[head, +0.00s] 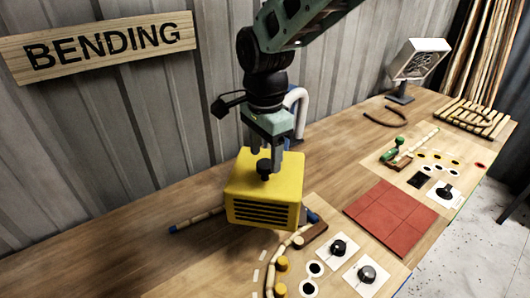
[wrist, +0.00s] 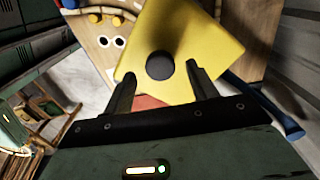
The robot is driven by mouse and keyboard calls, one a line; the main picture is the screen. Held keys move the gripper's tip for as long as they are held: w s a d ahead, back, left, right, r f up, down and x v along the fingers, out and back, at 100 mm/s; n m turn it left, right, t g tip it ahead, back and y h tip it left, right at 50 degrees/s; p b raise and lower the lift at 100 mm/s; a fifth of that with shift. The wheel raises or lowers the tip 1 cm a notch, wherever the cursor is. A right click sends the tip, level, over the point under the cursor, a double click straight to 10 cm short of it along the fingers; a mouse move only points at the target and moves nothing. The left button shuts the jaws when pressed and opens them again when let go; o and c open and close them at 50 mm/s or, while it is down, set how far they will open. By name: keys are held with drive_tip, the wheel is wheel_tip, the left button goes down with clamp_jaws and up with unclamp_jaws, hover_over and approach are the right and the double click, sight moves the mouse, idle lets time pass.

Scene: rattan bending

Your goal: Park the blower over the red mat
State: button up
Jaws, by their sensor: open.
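The blower (head: 262,190) is a yellow box with dark slots on its front and a black knob (head: 264,168) on top. It is left of the red mat (head: 392,218), which lies flat and bare on the bench. My gripper (head: 267,155) is above the blower, pointing down. In the wrist view, my gripper (wrist: 161,72) is open, with one finger on each side of the round black knob (wrist: 160,65) and gaps showing between. The yellow top (wrist: 215,50) fills the upper middle. A sliver of red (wrist: 148,101) shows below it.
White cards with black knobs (head: 366,273) and yellow pegs (head: 282,264) are in front. A fan heater (head: 419,62) and a slatted rack (head: 474,117) stand farther right. A corrugated wall runs behind.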

drive_tip(key=shift+f, duration=1)
clamp_jaws()
drive_tip(key=d+n+b, duration=0.4)
drive_tip(key=d+n, duration=0.1)
drive_tip(key=d, duration=2.1)
drive_tip(key=w+d+n, duration=0.2)
drive_tip(key=w+d, duration=0.2)
drive_tip(key=d, duration=0.5)
drive_tip(key=w+d+n, duration=0.2)
drive_tip(key=w+d, duration=0.2)
drive_tip(key=d, duration=0.6)
drive_tip(key=shift+w+d+p, duration=0.25)
drive_tip(key=shift+p, duration=0.2)
unclamp_jaws()
